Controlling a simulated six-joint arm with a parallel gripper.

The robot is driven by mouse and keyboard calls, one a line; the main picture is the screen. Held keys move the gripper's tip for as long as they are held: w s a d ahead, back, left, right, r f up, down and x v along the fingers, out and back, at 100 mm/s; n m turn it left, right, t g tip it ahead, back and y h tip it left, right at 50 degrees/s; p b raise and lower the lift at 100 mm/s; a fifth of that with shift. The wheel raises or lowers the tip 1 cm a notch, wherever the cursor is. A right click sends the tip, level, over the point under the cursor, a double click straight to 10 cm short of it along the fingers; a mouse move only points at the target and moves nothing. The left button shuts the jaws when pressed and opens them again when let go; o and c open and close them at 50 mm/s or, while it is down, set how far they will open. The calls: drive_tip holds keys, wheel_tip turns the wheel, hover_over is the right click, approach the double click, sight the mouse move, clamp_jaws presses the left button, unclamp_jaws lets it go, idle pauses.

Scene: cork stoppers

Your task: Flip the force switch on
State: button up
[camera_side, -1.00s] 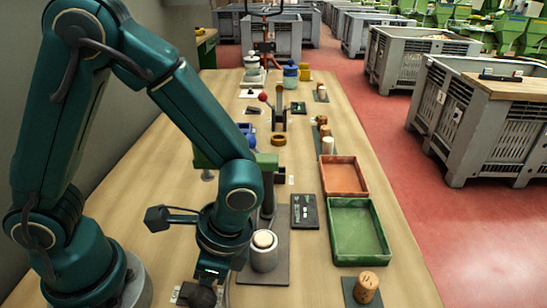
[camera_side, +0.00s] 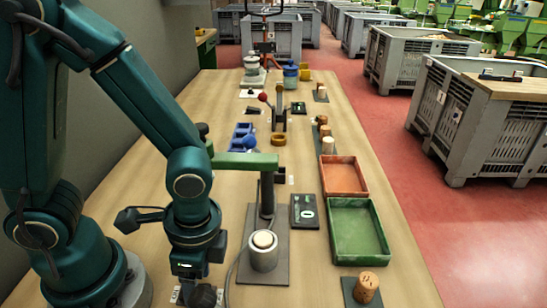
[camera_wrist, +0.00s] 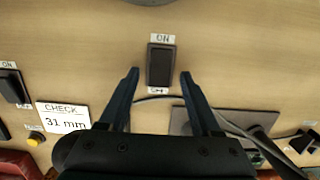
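A black rocker switch (camera_wrist: 161,65) sits on the wooden bench in the wrist view. An ON label is above it and another label, hard to read, is below it. My gripper (camera_wrist: 158,78) is open and empty, its two black fingers to either side of the switch's lower end in the picture. I cannot tell whether they touch it, or which way the rocker is tipped. In the side view my gripper (camera_side: 203,295) is low at the bench's front left, its fingertips hidden. The press stand (camera_side: 267,195) has a green arm, and a dark display panel (camera_side: 305,212) shows a digit like 0.
A cork sits in a metal cup (camera_side: 264,255) on the stand's base. Green (camera_side: 334,230) and orange (camera_side: 344,160) trays lie to the right, with a cork (camera_side: 366,288) in front. A second switch (camera_wrist: 12,87) and a "CHECK 31 mm" card (camera_wrist: 63,118) are left in the wrist view.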

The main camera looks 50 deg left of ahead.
drive_tip(key=shift+w+d+r, duration=0.1)
drive_tip(key=shift+w+r, duration=0.05)
drive_tip(key=shift+r, duration=1.15)
drive_tip(key=shift+w+d+r, duration=0.1)
drive_tip(key=shift+r, duration=1.15)
drive_tip(key=shift+w+a+r, duration=0.1)
drive_tip(key=shift+w+r, duration=0.1)
drive_tip(key=shift+w, duration=0.05)
drive_tip(key=w+a+r+n+t+h, duration=0.1)
drive_tip(key=w+a+r+n+t, duration=0.1)
drive_tip(key=a+r+n+t, duration=0.3)
wheel_tip(320, 180, up, 4)
drive_tip(key=n+t, duration=0.1)
drive_tip(key=n, duration=0.3)
drive_tip(key=shift+a+t, duration=0.2)
drive_tip(key=shift+t, duration=0.1)
drive_tip(key=shift+c, duration=0.3)
